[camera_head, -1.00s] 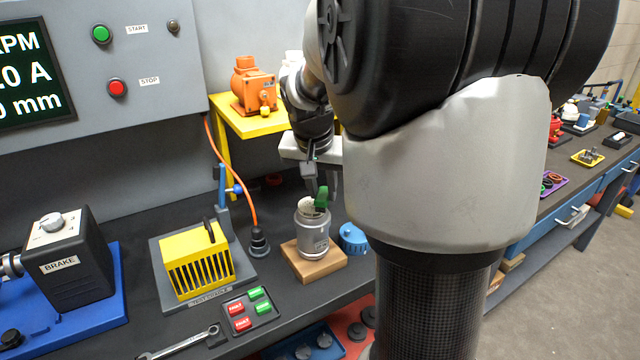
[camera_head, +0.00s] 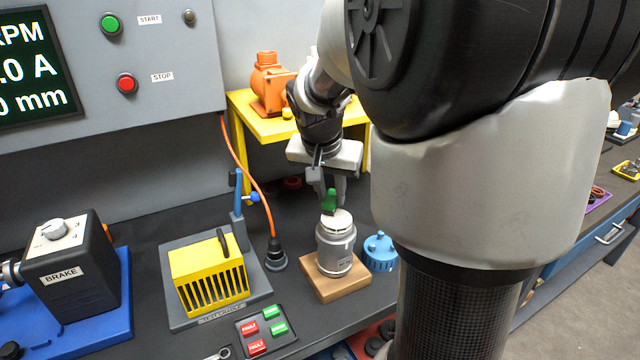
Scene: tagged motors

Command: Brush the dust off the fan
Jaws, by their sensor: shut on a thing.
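A small grey motor (camera_head: 336,256) stands upright on a wooden block (camera_head: 337,287) on the dark bench. A pale round fan (camera_head: 341,222) shows at its top; any dust on it is too small to tell. My gripper (camera_head: 329,188) points down just above the motor. It is shut on a green brush handle (camera_head: 330,201), which stands at the back left part of the fan. The bristles are hard to make out, so I cannot tell whether they touch the fan.
A blue ribbed cap (camera_head: 380,251) stands close to the motor's right. A yellow vented test cradle (camera_head: 208,274) and a black plug with an orange cable (camera_head: 275,255) are on the left. A yellow stand (camera_head: 258,128) with an orange motor (camera_head: 270,84) is behind.

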